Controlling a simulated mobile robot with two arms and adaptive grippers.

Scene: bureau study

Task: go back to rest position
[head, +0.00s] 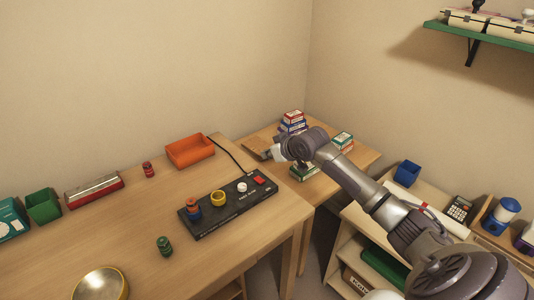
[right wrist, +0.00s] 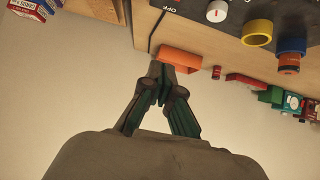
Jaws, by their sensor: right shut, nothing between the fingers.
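My right arm reaches in from the lower right of the head view. Its gripper (head: 278,152) is over the far desk corner, near the stacked boxes, partly hidden by its own wrist. In the right wrist view the fingers (right wrist: 162,84) are together with nothing between them. The black control panel (head: 228,204) lies on the desk, left of the gripper and apart from it. My left gripper is not in view.
Small boxes (head: 292,121) are stacked by the corner.

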